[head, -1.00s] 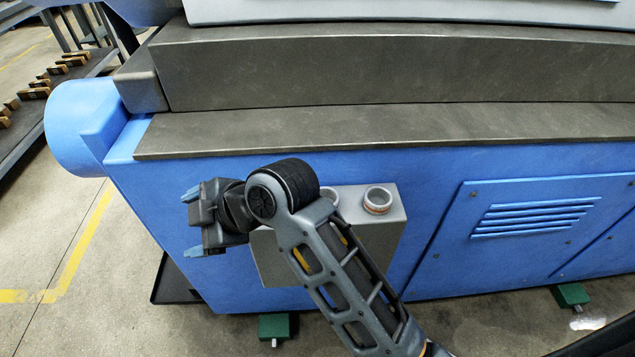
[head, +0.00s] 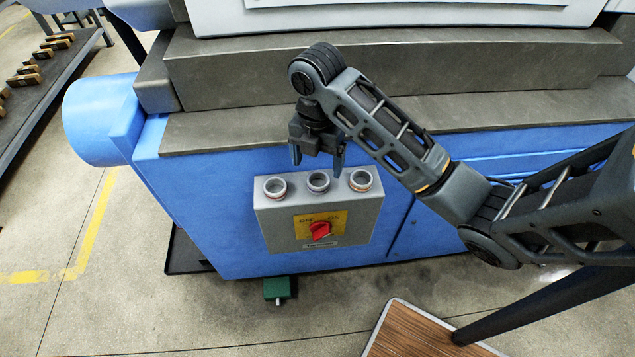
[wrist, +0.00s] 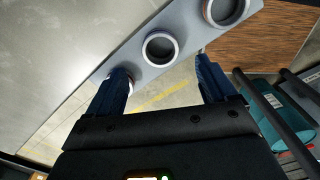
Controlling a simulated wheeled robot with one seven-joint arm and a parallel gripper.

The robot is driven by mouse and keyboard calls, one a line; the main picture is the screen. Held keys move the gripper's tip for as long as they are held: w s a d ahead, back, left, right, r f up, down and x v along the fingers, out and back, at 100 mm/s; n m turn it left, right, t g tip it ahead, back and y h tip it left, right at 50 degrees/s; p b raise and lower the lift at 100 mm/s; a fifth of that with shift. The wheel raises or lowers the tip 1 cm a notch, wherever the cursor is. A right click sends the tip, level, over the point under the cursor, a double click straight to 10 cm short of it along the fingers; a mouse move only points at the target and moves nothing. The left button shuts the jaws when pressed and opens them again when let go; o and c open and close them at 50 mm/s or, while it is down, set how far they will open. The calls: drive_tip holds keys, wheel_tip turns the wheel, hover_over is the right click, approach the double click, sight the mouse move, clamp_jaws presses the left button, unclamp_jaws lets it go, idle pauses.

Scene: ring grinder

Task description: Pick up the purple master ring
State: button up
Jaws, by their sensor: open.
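Three small rings stand in a row on top of a grey switch box (head: 262,225). The middle ring (head: 318,181) has a faint purplish tint and looks most like the purple master ring, though its colour is hard to tell. The left ring (head: 275,187) and the right ring (head: 361,181) look more reddish or orange at the band. My gripper (head: 317,160) points down, open and empty, just above the middle ring. In the wrist view my gripper (wrist: 162,66) has the middle ring (wrist: 160,48) ahead between its fingertips. The left finger partly hides an end ring (wrist: 121,78).
The box front has a red rotary switch (head: 320,230) on a yellow plate. The blue machine (head: 225,215) stands behind it, with a grey ledge (head: 220,130) close behind the gripper. A wooden-topped surface (head: 420,335) lies at the lower right.

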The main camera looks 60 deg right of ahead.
sight(318, 186)
drive_tip(key=shift+d+f, duration=0.15)
drive_tip(key=shift+f, duration=2.8)
drive_tip(key=c, duration=1.2)
